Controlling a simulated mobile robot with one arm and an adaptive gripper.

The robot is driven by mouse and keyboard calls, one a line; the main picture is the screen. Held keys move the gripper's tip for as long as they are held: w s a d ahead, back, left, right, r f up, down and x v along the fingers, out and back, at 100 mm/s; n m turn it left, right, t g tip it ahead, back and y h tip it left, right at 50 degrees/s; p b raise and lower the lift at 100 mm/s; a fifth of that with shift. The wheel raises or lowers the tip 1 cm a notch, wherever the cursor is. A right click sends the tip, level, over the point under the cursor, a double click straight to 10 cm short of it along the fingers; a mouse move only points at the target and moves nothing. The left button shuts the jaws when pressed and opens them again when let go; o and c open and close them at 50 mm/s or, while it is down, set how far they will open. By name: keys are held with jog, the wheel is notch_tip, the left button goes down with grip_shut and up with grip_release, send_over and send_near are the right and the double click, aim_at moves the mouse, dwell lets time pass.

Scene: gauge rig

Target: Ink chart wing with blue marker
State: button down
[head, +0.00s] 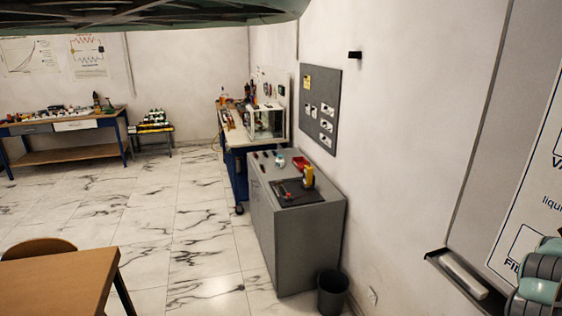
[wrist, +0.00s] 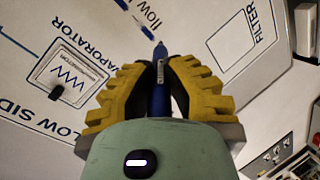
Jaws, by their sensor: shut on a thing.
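My gripper (wrist: 160,70) has yellow ridged fingers and is shut on a blue marker (wrist: 159,92), seen in the wrist view. The marker lies between the fingers, with its tip pointing away over the white chart (wrist: 200,22). I cannot tell whether the tip touches the chart. Short blue dashes (wrist: 147,32) show on the chart just beyond the tip. The chart has an evaporator box (wrist: 75,70) at left and a filter box (wrist: 235,38) at right. In the head view, part of the chart (head: 545,200) shows at the right edge; the fingers and marker are out of view.
A wall ledge with a pale block (head: 462,275) sits below the chart. A grey cabinet (head: 292,238) with small items on top stands along the wall, a black bin (head: 332,292) beside it. A wooden table (head: 60,282) is at lower left. The marble floor between is clear.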

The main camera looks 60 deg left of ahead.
jog(key=shift+w+d+r, duration=0.1)
jog(key=shift+w+d, duration=0.2)
jog(key=shift+w, duration=0.05)
jog(key=shift+w+d+p, duration=0.3)
jog(key=shift+w+p, duration=0.15)
jog(key=shift+w, duration=0.5)
jog(key=shift+w+d+p, duration=0.3)
jog(key=shift+w+p, duration=0.15)
jog(key=shift+w, duration=0.5)
jog(key=shift+w+d, duration=0.15)
jog(key=shift+w, duration=0.4)
jog(key=shift+w+d, duration=0.3)
jog(key=shift+w, duration=0.6)
jog(key=s+d+p, duration=0.2)
jog(key=d, duration=0.4)
jog(key=shift+d, duration=0.25)
